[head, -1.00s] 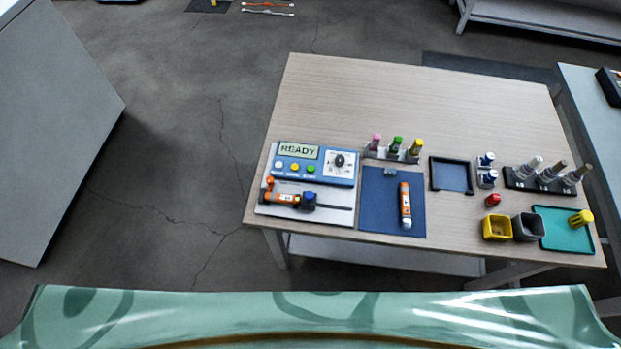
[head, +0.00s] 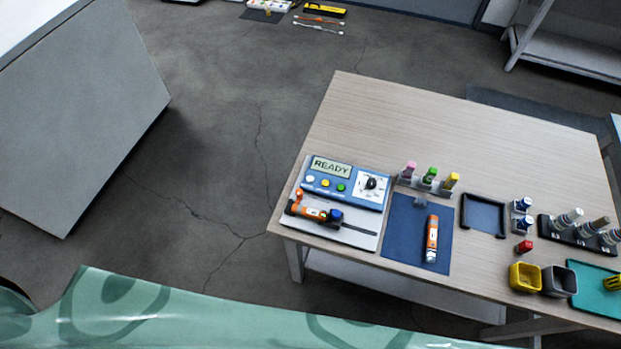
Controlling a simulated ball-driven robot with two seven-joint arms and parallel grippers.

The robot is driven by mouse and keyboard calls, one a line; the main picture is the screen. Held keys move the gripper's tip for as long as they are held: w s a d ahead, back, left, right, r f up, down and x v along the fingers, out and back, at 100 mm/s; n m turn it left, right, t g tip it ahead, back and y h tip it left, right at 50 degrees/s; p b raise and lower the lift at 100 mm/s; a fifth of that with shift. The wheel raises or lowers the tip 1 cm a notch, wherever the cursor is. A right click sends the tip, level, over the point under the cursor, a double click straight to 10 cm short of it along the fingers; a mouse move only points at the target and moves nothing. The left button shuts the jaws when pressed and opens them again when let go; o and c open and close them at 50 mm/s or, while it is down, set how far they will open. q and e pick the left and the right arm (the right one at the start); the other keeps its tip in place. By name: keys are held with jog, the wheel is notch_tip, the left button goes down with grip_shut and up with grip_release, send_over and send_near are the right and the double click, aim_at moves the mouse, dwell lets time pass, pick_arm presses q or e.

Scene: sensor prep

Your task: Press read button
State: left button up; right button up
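A blue instrument (head: 344,183) sits at the near left corner of the wooden table, and its display (head: 331,167) reads READY. It has a white button (head: 310,178), a yellow button (head: 325,183) and a green button (head: 341,188) in a row, with labels too small to read. A dial (head: 371,183) is on its right side. An orange and black probe (head: 312,211) lies on the light plate (head: 358,238) in front of it. Neither of my grippers is in view.
A blue mat (head: 404,253) holds an orange and white tube (head: 431,240). The wooden table (head: 400,112) is bare at the back. Yellow (head: 525,277) and grey (head: 558,281) bins stand at the right. A grey block (head: 80,110) stands at left, with open floor (head: 215,150) between.

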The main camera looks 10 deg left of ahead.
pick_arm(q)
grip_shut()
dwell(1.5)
